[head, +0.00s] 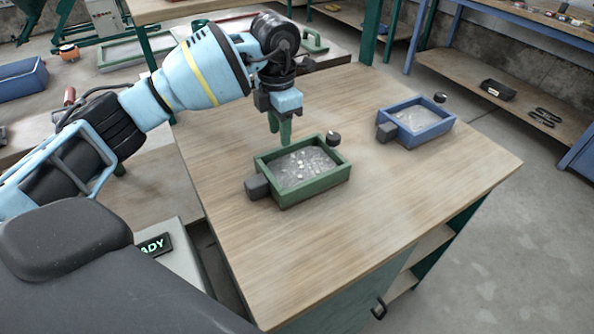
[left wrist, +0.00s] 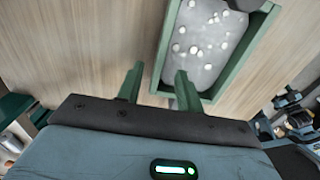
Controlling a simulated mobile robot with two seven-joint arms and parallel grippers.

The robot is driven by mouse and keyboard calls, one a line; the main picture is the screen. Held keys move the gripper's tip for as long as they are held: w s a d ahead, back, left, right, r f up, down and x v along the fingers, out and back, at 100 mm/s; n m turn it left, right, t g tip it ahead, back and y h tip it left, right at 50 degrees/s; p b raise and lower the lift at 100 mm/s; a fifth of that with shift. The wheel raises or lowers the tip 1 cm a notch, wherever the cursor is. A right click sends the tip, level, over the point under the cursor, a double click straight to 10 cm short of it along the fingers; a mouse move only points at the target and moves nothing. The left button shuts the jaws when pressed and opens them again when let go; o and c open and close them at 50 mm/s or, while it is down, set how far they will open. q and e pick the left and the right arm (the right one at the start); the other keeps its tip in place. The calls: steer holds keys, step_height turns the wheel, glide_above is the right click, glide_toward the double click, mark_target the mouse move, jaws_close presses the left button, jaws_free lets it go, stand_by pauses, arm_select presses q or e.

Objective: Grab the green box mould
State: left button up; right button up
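The green box mould (head: 318,184) stands upright on the wooden table, filled with a grey-white material with pale lumps. It has a dark block-like handle (head: 257,187) at its left end and a dark knob (head: 333,138) at its far right end. My left gripper (head: 280,135) points down close to the mould's far wall, its green fingers empty. In the left wrist view, the fingers of my left gripper (left wrist: 160,68) are apart, and one wall of the green box mould (left wrist: 165,45) appears between them. I cannot tell how far above the wall they are. My right gripper is not in view.
A blue box mould (head: 422,133) with similar filling stands to the right on the same table (head: 400,210). The table's front part is clear. A shelf unit (head: 500,75) stands at the back right, and another workbench (head: 150,205) lies at the left.

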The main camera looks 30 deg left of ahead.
mark_target(293, 172)
arm_select(q)
steer(key=shift+w+d+f, duration=0.1)
steer(key=shift+w+f, duration=0.05)
steer(key=shift+f, duration=1.15)
steer(key=shift+w+d+f, duration=0.1)
steer(key=shift+w+f, duration=0.05)
steer(key=shift+f, duration=1.1)
jaws_close()
steer(key=shift+w+r, duration=0.1)
steer(key=shift+r, duration=0.05)
